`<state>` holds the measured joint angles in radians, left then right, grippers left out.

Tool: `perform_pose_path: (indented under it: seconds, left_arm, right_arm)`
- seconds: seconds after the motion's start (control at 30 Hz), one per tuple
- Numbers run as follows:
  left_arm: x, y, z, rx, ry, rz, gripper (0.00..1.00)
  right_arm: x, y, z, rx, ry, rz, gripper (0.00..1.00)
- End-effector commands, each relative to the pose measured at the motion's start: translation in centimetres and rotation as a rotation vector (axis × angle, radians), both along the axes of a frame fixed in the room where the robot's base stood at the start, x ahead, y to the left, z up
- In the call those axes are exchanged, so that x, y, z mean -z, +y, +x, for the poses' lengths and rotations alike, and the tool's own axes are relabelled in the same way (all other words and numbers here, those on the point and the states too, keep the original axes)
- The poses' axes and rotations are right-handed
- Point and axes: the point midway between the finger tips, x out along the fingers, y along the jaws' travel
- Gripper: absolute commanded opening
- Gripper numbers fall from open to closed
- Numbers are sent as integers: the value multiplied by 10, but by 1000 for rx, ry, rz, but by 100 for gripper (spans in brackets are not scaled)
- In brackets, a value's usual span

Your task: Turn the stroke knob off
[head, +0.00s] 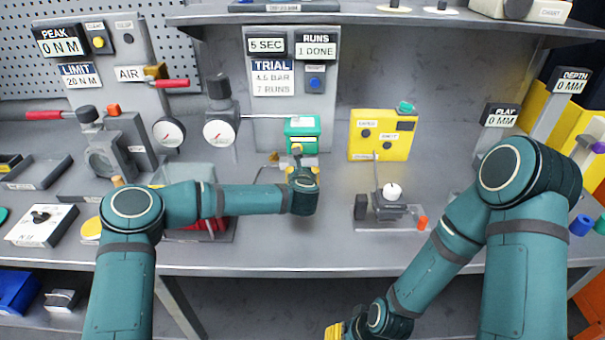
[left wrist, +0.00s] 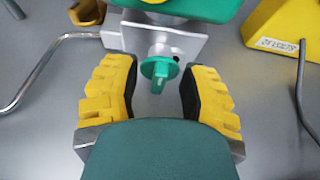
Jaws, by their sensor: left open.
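A small green knob (left wrist: 158,72) with a raised grip bar is mounted on a grey metal bracket (left wrist: 165,42) under a green box, in the left wrist view. I cannot read a label naming it as the stroke knob. My left gripper (left wrist: 160,85) is open, its yellow and black fingers on either side of the knob with gaps showing. In the head view the left gripper (head: 302,174) is just in front of the green box (head: 302,134) and hides the knob. My right gripper (head: 337,331) is low at the bottom edge, partly cut off; its fingers are unclear.
A yellow box (head: 382,135) with a teal knob (head: 405,107) stands right of the green box. A small fixture (head: 388,208) with a white ball is in front of it. A bent metal rod (left wrist: 38,75) is left of the gripper. Gauges (head: 220,131) stand further left.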

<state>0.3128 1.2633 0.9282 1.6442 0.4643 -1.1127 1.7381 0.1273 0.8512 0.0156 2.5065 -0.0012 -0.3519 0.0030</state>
Motion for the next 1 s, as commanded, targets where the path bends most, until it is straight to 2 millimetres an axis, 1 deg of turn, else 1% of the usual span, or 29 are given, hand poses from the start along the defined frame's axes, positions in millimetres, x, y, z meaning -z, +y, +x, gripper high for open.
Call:
perform_pose_path:
  seconds: [0.03, 0.07, 0.1, 0.17, 0.2, 0.63, 0.77, 1.0]
  left_arm:
    - [0, 0, 0, 0, 0, 0, 42]
    - [0, 0, 0, 0, 0, 0, 38]
    - [0, 0, 0, 0, 0, 0, 24]
    - [0, 0, 0, 0, 0, 0, 3]
    - [0, 0, 0, 0, 0, 0, 0]
    - [-1, -1, 0, 0, -2, 30, 0]
    - [-2, -2, 0, -1, -3, 87, 0]
    - [-1, -4, 0, 0, -4, 256, 0]
  right_arm:
    - [0, 0, 0, 0, 0, 0, 47]
    - [0, 0, 0, 0, 0, 0, 47]
    - [0, 0, 0, 0, 0, 0, 47]
    - [0, 0, 0, 0, 0, 0, 47]
    - [0, 0, 0, 0, 0, 0, 47]
    - [-1, 0, 0, 0, 0, 0, 47]
    - [-2, 0, 0, 0, 1, 0, 47]
    - [-3, 0, -1, -1, 2, 0, 47]
